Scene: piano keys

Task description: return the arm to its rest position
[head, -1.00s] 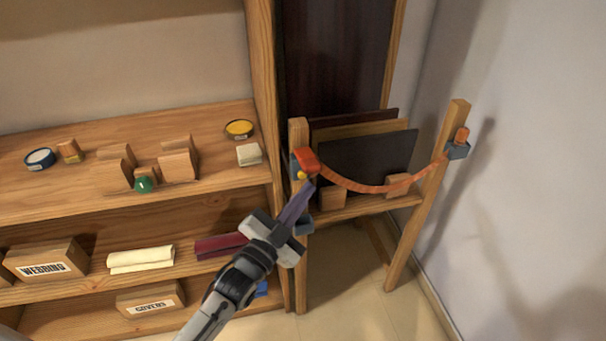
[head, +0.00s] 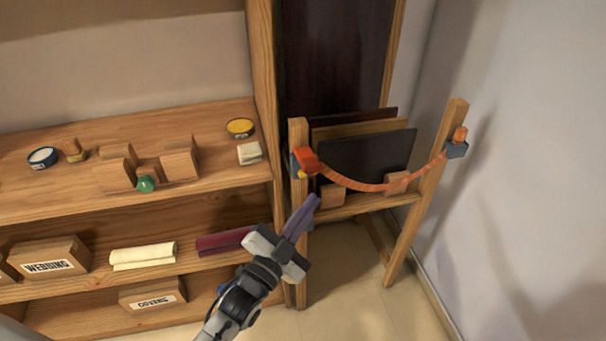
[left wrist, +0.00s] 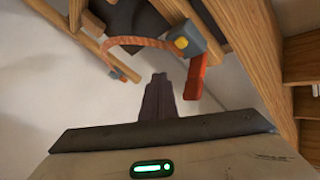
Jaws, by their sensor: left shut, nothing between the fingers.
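My left gripper (head: 312,203) comes up from the bottom of the head view, with its purple fingers together and nothing between them. Its tips are just below the orange buckle (head: 306,160) on the rack's left post, apart from it as far as I can tell. In the left wrist view the shut fingers (left wrist: 157,92) point into open space beside the hanging orange strap end (left wrist: 194,80) and the blue-grey bracket with a yellow button (left wrist: 188,42). My right gripper is not in view.
The wooden rack holds dark panels (head: 370,160) behind an orange strap (head: 365,186) that spans its posts. Shelves at left carry tins, wooden blocks, a green knob (head: 146,184), folded cloths (head: 142,256) and labelled boxes (head: 48,262). The floor (head: 350,310) below the rack is clear.

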